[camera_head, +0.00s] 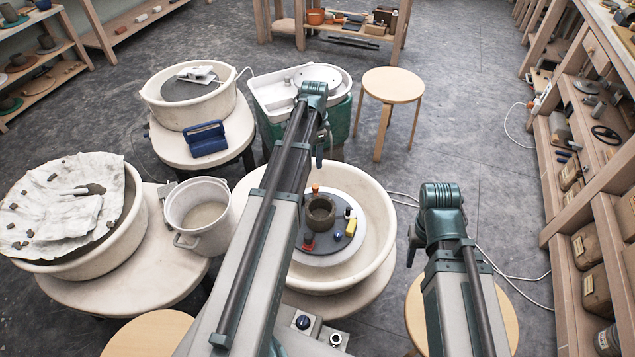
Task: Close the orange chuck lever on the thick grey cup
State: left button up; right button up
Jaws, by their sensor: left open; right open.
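The thick grey cup (320,214) stands upright on the grey wheel head (322,254) in the white splash pan (376,226) at centre. A small orange piece (315,188) stands at the cup's far side, apparently the orange chuck lever; its exact position is too small to tell. A red piece (308,244) and a yellow piece (350,228) also sit around the cup. My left gripper (320,158) is open, beyond the cup, mostly hidden behind my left arm. My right gripper (411,252) is open, to the right of the pan, mostly hidden by its arm. Neither touches the cup.
A white bucket (198,212) stands left of the pan. A second wheel with cloth (65,200) is far left, and a blue box (205,139) sits on another wheel's table. A wooden stool (393,86) stands behind. Shelves (560,190) line the right.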

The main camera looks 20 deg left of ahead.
aim_at(315, 186)
pick_arm(q)
jog(key=shift+f, duration=0.1)
notch_tip(315, 186, down, 14)
jog(key=b, duration=1.4)
jog(key=shift+r, duration=0.2)
grip_shut()
dwell(0.5)
